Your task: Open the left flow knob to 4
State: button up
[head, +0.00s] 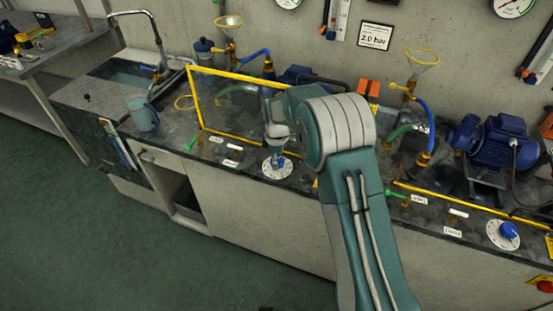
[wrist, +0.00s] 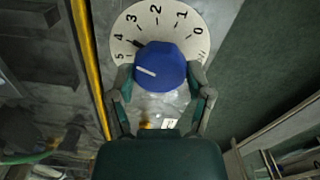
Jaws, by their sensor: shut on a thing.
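The left flow knob is a blue knob (wrist: 160,66) on a white round dial (wrist: 128,28) marked 0 to 5. My gripper (wrist: 160,80) is shut on the knob, one finger on each side. The knob's white line points left and slightly up, about parallel to the tick by 4; the raised knob makes the exact reading hard to judge. In the head view the dial (head: 271,172) lies on the front of the bench, left of my arm. My wrist is above it and covers part of the knob.
A second blue knob (head: 509,230) on a white dial stands at the right, near a blue pump (head: 490,142). A yellow frame (head: 235,75) stands behind the left dial.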

jog(key=shift+n, duration=0.5)
jog(key=o, duration=1.1)
jog(key=shift+f, duration=0.1)
jog(key=shift+o, duration=0.2)
notch_tip(320, 180, up, 12)
jog(key=shift+w+a, duration=0.1)
